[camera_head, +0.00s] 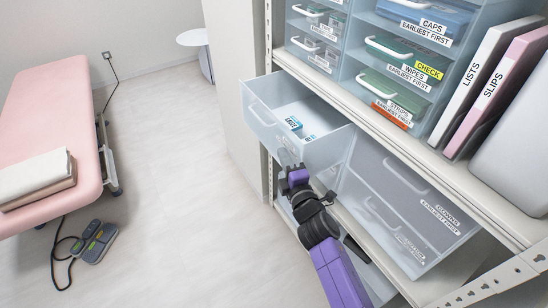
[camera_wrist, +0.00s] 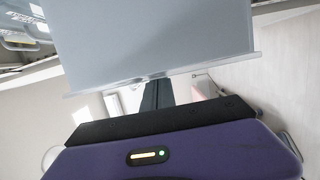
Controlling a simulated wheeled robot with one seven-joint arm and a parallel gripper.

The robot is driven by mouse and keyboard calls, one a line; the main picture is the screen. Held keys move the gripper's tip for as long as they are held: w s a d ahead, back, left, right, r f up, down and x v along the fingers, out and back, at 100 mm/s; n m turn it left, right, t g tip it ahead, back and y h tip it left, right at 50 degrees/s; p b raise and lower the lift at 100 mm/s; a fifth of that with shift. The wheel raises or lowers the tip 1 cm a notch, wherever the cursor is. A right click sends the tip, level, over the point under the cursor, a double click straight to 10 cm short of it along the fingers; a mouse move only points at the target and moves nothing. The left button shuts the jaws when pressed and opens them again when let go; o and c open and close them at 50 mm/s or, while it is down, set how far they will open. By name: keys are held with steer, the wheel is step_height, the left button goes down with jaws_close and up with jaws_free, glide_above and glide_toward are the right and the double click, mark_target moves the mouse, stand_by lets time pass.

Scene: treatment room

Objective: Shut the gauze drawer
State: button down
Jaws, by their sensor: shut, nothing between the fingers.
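The gauze drawer (camera_head: 328,151) is a translucent pale blue box pulled well out from the shelf unit, with a white handle (camera_head: 262,115) on its front. Small blue-and-white gauze packs (camera_head: 293,122) lie inside. My gripper (camera_head: 287,160) is shut and empty at the near lower corner of the drawer front; I cannot tell whether it touches. In the wrist view a pale panel (camera_wrist: 155,40), seemingly the drawer, fills the upper middle, just beyond the gripper's dark fingers (camera_wrist: 157,95). The fingertips are partly hidden there.
Closed labelled drawers (camera_head: 395,95) and binders (camera_head: 490,75) stand on the shelf above. A gowns drawer (camera_head: 425,205) is to the right, at the drawer's level or lower. A pink couch (camera_head: 50,110) and foot pedal (camera_head: 95,240) are left. The floor between (camera_head: 180,160) is clear.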

steer(key=w+d, duration=0.2)
steer(key=d, duration=0.2)
steer(key=w+d, duration=0.6)
steer(key=d, duration=0.1)
steer(key=shift+d, duration=0.35)
steer(key=shift+s, duration=0.1)
